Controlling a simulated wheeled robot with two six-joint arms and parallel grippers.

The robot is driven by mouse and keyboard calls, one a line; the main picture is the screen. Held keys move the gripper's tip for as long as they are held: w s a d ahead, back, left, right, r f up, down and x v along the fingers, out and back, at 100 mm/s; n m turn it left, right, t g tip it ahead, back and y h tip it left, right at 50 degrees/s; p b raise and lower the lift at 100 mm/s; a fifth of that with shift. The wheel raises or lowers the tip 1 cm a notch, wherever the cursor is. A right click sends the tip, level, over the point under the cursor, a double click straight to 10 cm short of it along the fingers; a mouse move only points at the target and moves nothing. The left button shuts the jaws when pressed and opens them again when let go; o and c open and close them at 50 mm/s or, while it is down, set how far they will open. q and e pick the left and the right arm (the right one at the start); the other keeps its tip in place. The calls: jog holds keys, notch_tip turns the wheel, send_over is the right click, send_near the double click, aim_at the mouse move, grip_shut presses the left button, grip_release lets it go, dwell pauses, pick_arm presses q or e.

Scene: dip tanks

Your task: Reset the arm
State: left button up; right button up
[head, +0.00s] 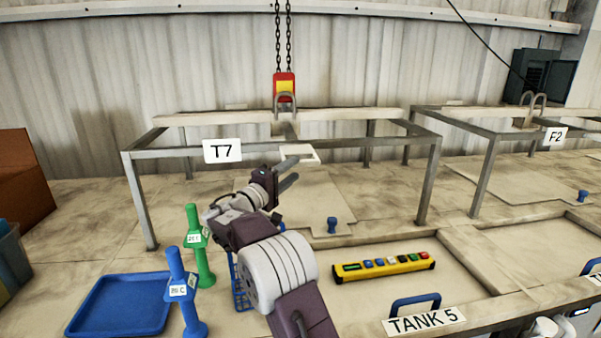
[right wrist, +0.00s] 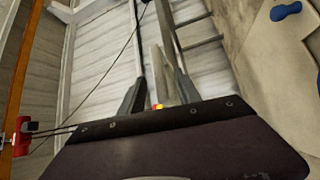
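My right arm comes up from the bottom middle of the head view. My right gripper (head: 297,171) is raised near the middle of the frame labelled T7 (head: 385,143). Its two fingers stand apart and nothing is clearly held. In the right wrist view the fingers (right wrist: 158,88) also stand apart, with a pale bar showing between them. A pale bracket (head: 303,153) under the frame's crossbeam is close to the fingertips; I cannot tell whether they touch. My left gripper is not in view.
A red and yellow hoist block (head: 285,86) hangs on chains above T7. A green post (head: 200,250), a blue post (head: 184,295) and a blue tray (head: 120,305) stand at lower left. A yellow button box (head: 383,267) lies right of my arm, behind the TANK 5 label (head: 425,320).

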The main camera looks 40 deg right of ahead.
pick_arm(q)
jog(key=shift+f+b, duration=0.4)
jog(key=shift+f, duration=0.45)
pick_arm(e)
jog(key=v, duration=0.3)
jog(key=shift+s+a, duration=0.1)
jog(key=shift+a, duration=0.2)
